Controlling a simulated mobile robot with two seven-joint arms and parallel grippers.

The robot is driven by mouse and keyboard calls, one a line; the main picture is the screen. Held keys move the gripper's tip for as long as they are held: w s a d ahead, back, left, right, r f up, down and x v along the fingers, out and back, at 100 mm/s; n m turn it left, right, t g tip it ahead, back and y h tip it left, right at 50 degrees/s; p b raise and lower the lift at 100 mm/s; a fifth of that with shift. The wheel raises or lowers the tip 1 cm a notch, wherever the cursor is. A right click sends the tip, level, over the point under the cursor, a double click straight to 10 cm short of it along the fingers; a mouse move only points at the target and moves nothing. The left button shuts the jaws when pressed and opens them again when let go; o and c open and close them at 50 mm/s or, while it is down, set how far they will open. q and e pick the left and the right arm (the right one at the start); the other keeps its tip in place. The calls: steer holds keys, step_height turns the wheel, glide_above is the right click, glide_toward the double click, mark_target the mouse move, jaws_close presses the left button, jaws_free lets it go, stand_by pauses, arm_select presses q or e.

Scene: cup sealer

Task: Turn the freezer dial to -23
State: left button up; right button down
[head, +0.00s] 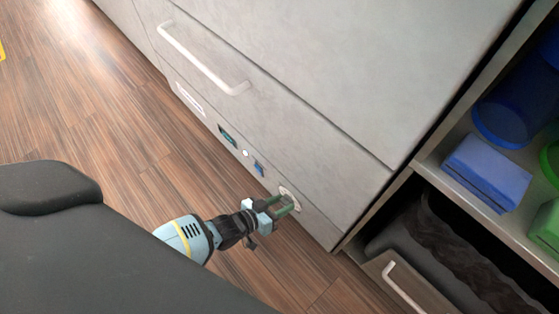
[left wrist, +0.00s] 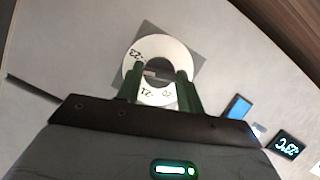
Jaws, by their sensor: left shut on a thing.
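The freezer (head: 215,125) is a grey front with a white bar handle. Its round white dial (head: 285,192) sits low at the right end of the front. In the left wrist view the dial (left wrist: 181,61) shows as a white ring on a grey square, with dark numbers; one at its upper left looks like -23, others lie along its lower edge. My left gripper (head: 283,207) reaches the dial, and its green fingers (left wrist: 162,88) are shut on the knob at its middle. The fingers hide part of the dial. My right gripper is not in view.
A small lit display (head: 227,136), also in the left wrist view (left wrist: 288,145), a white button and a blue switch (head: 259,169) lie left of the dial. An open shelf at right holds a blue box (head: 487,172) and green items.

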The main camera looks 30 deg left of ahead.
arm_select(q)
steer(key=shift+d+r+m+y+p, duration=0.1)
steer(key=shift+m+y+p, duration=0.3)
steer(key=shift+m, duration=0.2)
steer(key=shift+m+t+y, duration=0.3)
steer(key=shift+m+y, duration=0.2)
steer(key=shift+m, duration=0.2)
steer(key=shift+s+d+m+y, duration=0.1)
steer(key=shift+m+y, duration=0.2)
steer(key=shift+m, duration=0.1)
steer(key=shift+p, duration=0.3)
steer(key=o, duration=1)
